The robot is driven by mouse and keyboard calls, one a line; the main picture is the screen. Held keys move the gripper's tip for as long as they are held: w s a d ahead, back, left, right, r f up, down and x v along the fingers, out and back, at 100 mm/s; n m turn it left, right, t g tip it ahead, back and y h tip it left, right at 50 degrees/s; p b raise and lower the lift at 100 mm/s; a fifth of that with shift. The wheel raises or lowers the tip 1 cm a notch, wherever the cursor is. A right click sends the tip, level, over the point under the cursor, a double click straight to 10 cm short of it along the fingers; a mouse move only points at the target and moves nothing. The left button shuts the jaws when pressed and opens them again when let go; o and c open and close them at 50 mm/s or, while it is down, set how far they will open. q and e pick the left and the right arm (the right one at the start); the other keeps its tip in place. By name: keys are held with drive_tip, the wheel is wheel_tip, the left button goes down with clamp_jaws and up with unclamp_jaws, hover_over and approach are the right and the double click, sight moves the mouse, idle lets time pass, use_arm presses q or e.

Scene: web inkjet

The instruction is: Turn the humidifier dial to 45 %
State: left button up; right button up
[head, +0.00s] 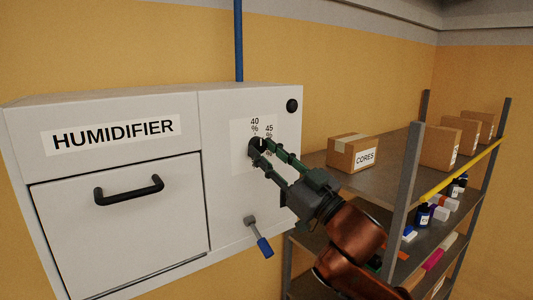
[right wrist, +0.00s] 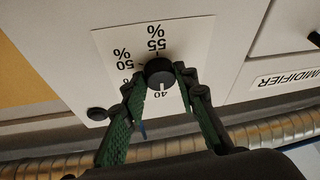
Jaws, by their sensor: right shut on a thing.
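The humidifier (head: 120,160) is a white wall cabinet. Its dial (head: 256,147) is a small black knob on a white scale plate on the right-hand panel; in the head view it is partly covered by my fingers. My right gripper (head: 262,150) is shut on the dial, one finger on each side. The right wrist view shows the scene upside down, with the dial (right wrist: 158,71) between the fingertips (right wrist: 160,73). Its white pointer line points at the 40 mark. The 50 and 55 marks are readable there; 45 is hidden by a finger. My left gripper is out of view.
A black button (head: 292,105) sits at the panel's upper right. A lever with a blue handle (head: 264,246) sticks out below the dial. The door has a black handle (head: 129,189). A metal shelf (head: 393,190) with boxes stands close on the right.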

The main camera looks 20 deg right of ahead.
drive_tip(key=shift+f+m, duration=0.1)
drive_tip(key=shift+m, duration=0.3)
drive_tip(key=m, duration=0.1)
drive_tip(key=m+h+b, duration=0.1)
drive_tip(key=shift+a+m+t, duration=0.2)
drive_tip(key=shift+m+t, duration=0.1)
drive_tip(key=shift+t, duration=0.1)
drive_tip(key=m+h, duration=0.1)
drive_tip(key=m, duration=0.1)
drive_tip(key=m+h+b, duration=0.1)
drive_tip(key=m, duration=0.1)
drive_tip(key=shift+s+a+t+h, duration=0.1)
drive_tip(key=shift+a+t+h, duration=0.05)
drive_tip(key=shift+t+h, duration=0.2)
drive_tip(key=m+h, duration=0.1)
drive_tip(key=m, duration=0.1)
drive_tip(key=m+h, duration=0.1)
drive_tip(key=m, duration=0.2)
drive_tip(key=shift+a+t+h+b, duration=0.2)
drive_tip(key=shift+t+h+b, duration=0.05)
drive_tip(key=shift+h+b, duration=0.15)
drive_tip(key=shift+s+m+h, duration=0.1)
drive_tip(key=shift+m+h, duration=1.05)
drive_tip(key=shift+m, duration=1.25)
drive_tip(key=o, duration=1.2)
drive_tip(key=shift+c, duration=0.2)
drive_tip(key=shift+r, duration=0.2)
